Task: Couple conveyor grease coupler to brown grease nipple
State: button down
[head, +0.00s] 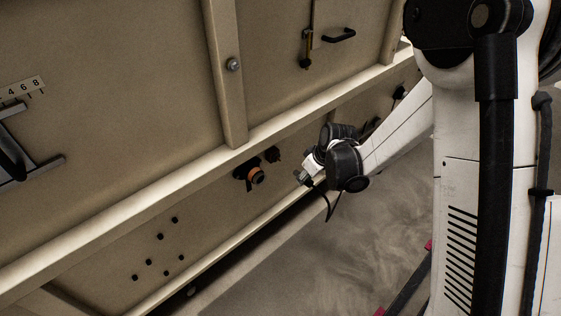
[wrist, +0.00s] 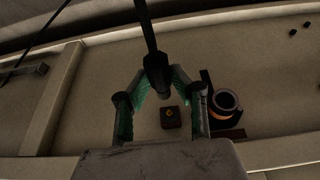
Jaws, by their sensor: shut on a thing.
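My gripper (wrist: 157,80) is shut on the dark conveyor grease coupler (wrist: 156,68), whose black hose runs up out of the wrist view. Beyond the fingers, a small dark brown square block (wrist: 170,118) with a brassy nipple (wrist: 170,115) sits on the beige panel. It appears apart from the coupler, lower and slightly right in the picture. In the head view my gripper (head: 308,170) is right of the brown block (head: 272,154), with a dark hose (head: 329,208) hanging below. The coupler is hard to make out there.
A dark round fitting with an orange ring (wrist: 226,102) stands right of the block and close to my right finger; it also shows in the head view (head: 255,175). Several black knobs (head: 160,237) dot the lower panel. A beige ledge (head: 190,180) runs above the fittings.

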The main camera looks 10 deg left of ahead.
jog(key=shift+w+a, duration=0.9)
jog(key=shift+a, duration=0.2)
jog(key=shift+w+a, duration=0.85)
jog(key=shift+a, duration=0.2)
jog(key=c, duration=2)
grip_release()
jog(key=shift+c, duration=0.2)
grip_shut()
